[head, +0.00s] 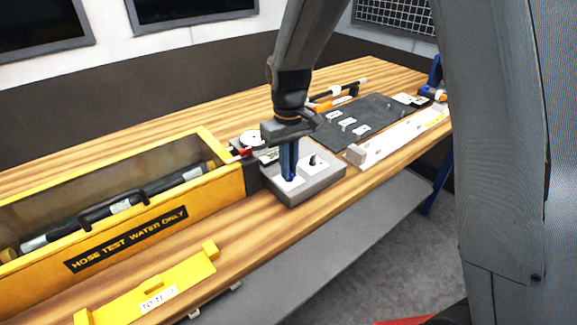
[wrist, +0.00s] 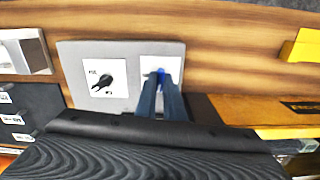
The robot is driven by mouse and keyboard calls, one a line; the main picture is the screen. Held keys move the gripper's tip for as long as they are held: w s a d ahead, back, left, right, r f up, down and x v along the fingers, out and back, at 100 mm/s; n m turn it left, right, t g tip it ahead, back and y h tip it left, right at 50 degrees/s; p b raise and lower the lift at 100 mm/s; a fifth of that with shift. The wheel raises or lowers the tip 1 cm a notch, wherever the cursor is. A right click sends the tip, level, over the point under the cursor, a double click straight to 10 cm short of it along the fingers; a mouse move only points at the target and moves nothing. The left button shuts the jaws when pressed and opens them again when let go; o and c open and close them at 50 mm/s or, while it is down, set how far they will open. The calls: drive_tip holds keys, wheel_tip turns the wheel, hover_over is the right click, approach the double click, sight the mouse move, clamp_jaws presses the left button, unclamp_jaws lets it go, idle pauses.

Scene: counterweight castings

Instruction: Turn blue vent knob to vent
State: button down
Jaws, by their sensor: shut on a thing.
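The blue vent knob (wrist: 160,72) sits on a white plate on the grey control box, and it is mostly hidden by my fingers. My gripper (head: 288,178) points straight down over that plate in the head view. In the wrist view my gripper (wrist: 161,80) has its two blue-grey fingers closed around the knob. The knob's pointer and most of the plate's lettering are covered, so its setting cannot be read. The grey box (head: 318,186) stands near the front edge of the bench. A black knob (head: 312,160) on a second white plate is beside my gripper; it also shows in the wrist view (wrist: 105,81).
A yellow trough (head: 215,198) marked "HOSE TEST WATER ONLY" holds a dark hose cylinder at left. A gauge (head: 251,139) stands behind the box. A dark mat (head: 375,112) and a pale rail (head: 400,137) lie to the right. A yellow bracket (head: 150,292) lies at front left.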

drive_tip(key=shift+n, duration=0.6)
drive_tip(key=c, duration=1.9)
unclamp_jaws()
drive_tip(key=shift+o, duration=0.2)
drive_tip(key=shift+r, duration=0.1)
drive_tip(key=shift+r+b, duration=0.95)
drive_tip(key=shift+r, duration=2.85)
